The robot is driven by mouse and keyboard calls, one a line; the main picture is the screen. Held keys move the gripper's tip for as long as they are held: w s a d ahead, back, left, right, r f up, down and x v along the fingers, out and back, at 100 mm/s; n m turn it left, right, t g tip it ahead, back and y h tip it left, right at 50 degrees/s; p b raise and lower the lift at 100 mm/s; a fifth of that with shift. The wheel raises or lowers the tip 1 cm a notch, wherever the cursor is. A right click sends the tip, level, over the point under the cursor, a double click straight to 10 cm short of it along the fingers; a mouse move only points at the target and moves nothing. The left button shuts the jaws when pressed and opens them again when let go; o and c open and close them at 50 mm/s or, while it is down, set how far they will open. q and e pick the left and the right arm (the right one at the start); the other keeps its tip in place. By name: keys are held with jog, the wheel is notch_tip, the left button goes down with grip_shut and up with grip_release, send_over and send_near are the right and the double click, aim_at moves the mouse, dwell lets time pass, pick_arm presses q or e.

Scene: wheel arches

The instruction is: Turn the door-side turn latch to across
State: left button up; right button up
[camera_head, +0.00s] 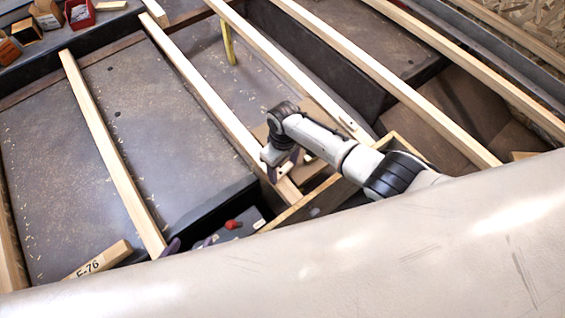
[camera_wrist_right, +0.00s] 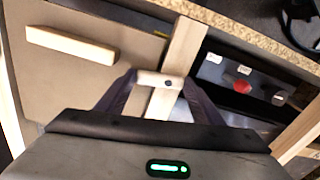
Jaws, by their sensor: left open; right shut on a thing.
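My right gripper (camera_head: 283,165) reaches in from the right in the head view. In the right wrist view it (camera_wrist_right: 160,90) is shut on a small pale wooden turn latch (camera_wrist_right: 155,77), one finger at each end. A dark pivot shows on the latch, which lies roughly crosswise on a wooden batten (camera_wrist_right: 185,50). In the head view the fingers partly hide this latch. Another small pale latch (camera_head: 347,122) with a dark dot sits on a batten further right; I cannot tell which is door-side. Two purple fingertips of my left gripper (camera_head: 190,245) show apart, mostly hidden, with nothing seen between them.
A broad pale curved panel (camera_head: 400,245) covers the foreground. Several long battens (camera_head: 110,150) cross the dark floor panels. A red knob (camera_head: 232,224) sits on a dark panel. A wooden block marked E-76 (camera_head: 100,261) lies at lower left. Small bins (camera_head: 78,14) stand at upper left.

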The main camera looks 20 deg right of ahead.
aim_at(284, 170)
jog(key=shift+s+m+p, duration=0.1)
jog(key=shift+m+p, duration=0.25)
jog(key=shift+m, duration=0.65)
jog(key=o, duration=1)
jog(key=shift+o, duration=0.2)
jog(key=shift+r, duration=0.1)
jog(key=shift+r, duration=0.25)
notch_tip(284, 170, up, 10)
jog(key=p, duration=0.5)
jog(key=shift+f, duration=0.15)
